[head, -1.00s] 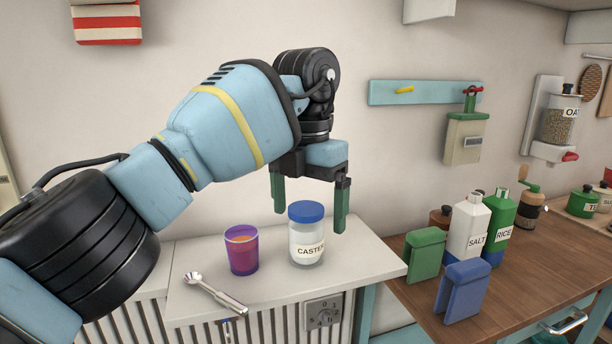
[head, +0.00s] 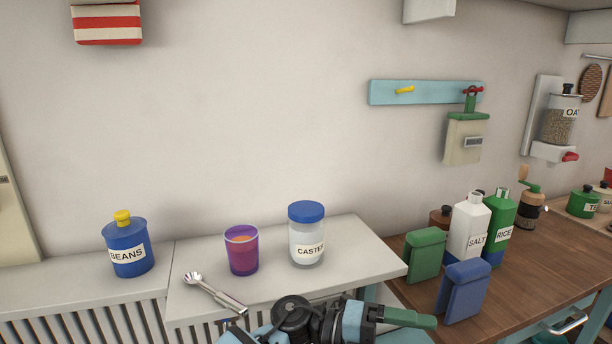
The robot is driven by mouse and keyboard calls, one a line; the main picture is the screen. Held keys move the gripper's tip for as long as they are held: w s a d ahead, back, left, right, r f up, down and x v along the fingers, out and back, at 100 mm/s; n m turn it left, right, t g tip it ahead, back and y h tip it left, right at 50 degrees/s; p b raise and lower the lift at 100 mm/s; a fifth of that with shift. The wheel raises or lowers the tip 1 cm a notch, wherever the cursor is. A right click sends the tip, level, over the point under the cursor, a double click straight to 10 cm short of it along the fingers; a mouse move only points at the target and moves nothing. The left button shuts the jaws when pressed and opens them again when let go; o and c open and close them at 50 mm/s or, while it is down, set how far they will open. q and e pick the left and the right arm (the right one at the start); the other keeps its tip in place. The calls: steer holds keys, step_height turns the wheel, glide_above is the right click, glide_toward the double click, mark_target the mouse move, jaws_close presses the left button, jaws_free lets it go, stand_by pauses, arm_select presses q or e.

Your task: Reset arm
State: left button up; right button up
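My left gripper (head: 408,318) is low in the head view, in front of the white shelf top and pointing right. Only one green finger shows clearly, so I cannot tell whether it is open or shut. Nothing is visible in it. The glass jar labelled CASTER (head: 306,254), with a blue lid, stands upright on the white shelf top (head: 345,262), apart from the gripper. My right gripper is not in view.
A purple cup (head: 242,262) and a metal measuring spoon (head: 214,293) are left of the jar. A blue BEANS canister (head: 129,256) stands further left. Green (head: 425,254) and blue (head: 463,292) packs, a SALT bottle (head: 467,228) and a RICE bottle (head: 500,234) stand on the wooden counter.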

arm_select(q)
steer(key=s+a+f+n+t+y, duration=0.35)
steer(key=a+f+n+t, duration=0.7)
steer(key=n, duration=0.45)
steer(key=s+a+f+n+t+y, duration=0.2)
steer(key=a+f+n+t+y, duration=0.3)
steer(key=a+f+n+t, duration=0.85)
steer(key=s+a+f+n+g+y, duration=0.2)
steer(key=s+a+f+n+g, duration=0.15)
steer(key=s, duration=0.55)
steer(key=s+a+f+n+g+y, duration=0.3)
steer(key=s+a+f, duration=0.15)
steer(key=s, duration=0.35)
steer(key=s+a+f+n+g+y, duration=0.25)
steer(key=s+a+f+g, duration=0.2)
steer(key=s, duration=0.45)
steer(key=shift+n+t, duration=0.35)
steer(key=shift+t, duration=0.45)
steer(key=w+r+p, duration=0.1)
steer(key=r+p, duration=0.1)
steer(key=w+r+p, duration=0.1)
steer(key=w+r, duration=0.1)
steer(key=shift+d+p, duration=0.1)
steer(key=shift+p, duration=0.3)
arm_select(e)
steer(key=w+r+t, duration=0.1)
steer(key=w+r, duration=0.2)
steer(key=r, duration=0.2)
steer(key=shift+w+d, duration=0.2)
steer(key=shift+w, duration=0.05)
